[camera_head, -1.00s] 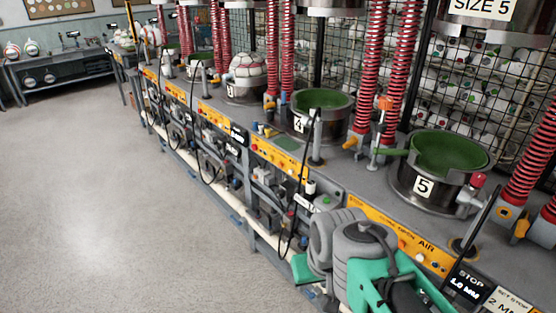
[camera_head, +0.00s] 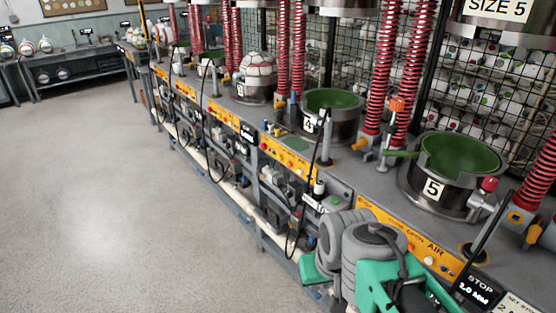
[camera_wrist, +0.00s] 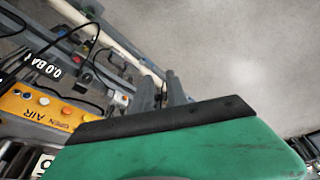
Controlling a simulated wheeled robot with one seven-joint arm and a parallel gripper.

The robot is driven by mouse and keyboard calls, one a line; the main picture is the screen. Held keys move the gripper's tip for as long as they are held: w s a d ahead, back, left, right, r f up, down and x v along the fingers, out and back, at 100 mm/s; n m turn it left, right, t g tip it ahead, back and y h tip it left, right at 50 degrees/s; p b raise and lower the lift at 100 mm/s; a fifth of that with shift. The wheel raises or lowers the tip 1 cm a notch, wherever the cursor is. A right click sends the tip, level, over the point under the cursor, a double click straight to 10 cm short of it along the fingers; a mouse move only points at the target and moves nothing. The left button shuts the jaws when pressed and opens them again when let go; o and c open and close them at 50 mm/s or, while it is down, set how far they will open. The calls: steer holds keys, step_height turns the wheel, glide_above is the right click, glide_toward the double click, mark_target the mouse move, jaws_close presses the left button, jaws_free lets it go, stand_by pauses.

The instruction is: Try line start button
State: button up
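A small green button (camera_head: 335,201) sits on a grey box at the bench's front edge, just above my arm in the head view. A white label beside it is too small to read, so I cannot tell whether this is the line start button. My grey and teal arm covers the lower middle of the head view and hides my fingertips. In the wrist view my teal housing fills the bottom. Two grey prongs (camera_wrist: 161,90) past its black edge look like my gripper fingers. They are apart from the orange panel (camera_wrist: 42,103), and their opening is unclear.
A long bench of ball presses runs along the right. The green-lined mould 5 (camera_head: 432,189) and mould 4 (camera_head: 308,126) stand on it, with red coiled hoses (camera_head: 393,70) above. Thin black cables (camera_head: 300,195) hang in front. The grey floor (camera_head: 110,200) on the left is clear.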

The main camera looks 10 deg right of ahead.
jaws_close()
stand_by(1.3)
